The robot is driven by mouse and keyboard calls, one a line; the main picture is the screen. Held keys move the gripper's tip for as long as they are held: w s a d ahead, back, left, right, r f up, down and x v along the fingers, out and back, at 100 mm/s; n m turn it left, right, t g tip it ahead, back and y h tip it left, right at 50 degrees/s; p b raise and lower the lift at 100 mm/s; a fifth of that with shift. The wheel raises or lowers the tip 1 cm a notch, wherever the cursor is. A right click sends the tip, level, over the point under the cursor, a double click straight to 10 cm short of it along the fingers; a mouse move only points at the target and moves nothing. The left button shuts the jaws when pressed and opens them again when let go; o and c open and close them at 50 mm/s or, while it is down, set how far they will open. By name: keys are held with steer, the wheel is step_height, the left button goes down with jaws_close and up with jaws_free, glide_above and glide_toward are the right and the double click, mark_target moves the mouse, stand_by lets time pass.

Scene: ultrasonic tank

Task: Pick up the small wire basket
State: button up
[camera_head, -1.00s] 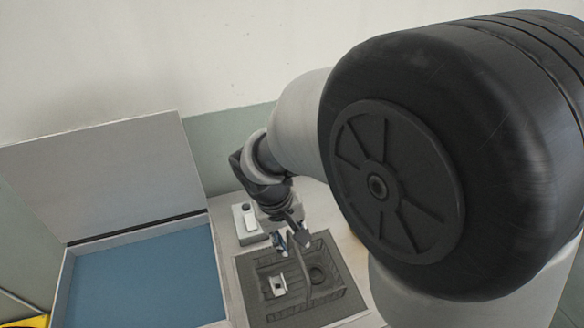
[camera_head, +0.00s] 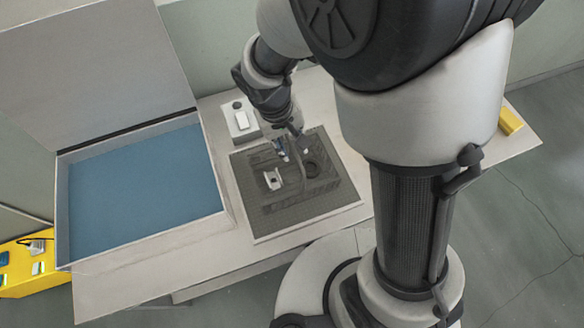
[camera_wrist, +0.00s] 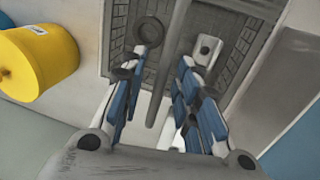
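The small wire basket (camera_head: 328,192) is grey with an arched handle and sits on a dark mat (camera_head: 262,222) on the bench. A white part (camera_head: 272,180) and a dark ring (camera_head: 311,169) lie in it; the wrist view also shows the ring (camera_wrist: 149,31) and the white part (camera_wrist: 206,52). My gripper (camera_head: 284,151) is over the basket, at its handle. In the wrist view the blue-padded fingers of my gripper (camera_wrist: 163,72) are apart, with the handle bar (camera_wrist: 168,62) between them and gaps on both sides. Contact is not visible.
An open tank (camera_head: 62,215) with blue liquid stands left, its lid raised. A small white box (camera_head: 240,120) stands behind the mat. A yellow cylinder (camera_wrist: 38,62) shows in the wrist view. The bench front is clear.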

jaws_close()
steer(key=shift+r, duration=0.15)
stand_by(0.4)
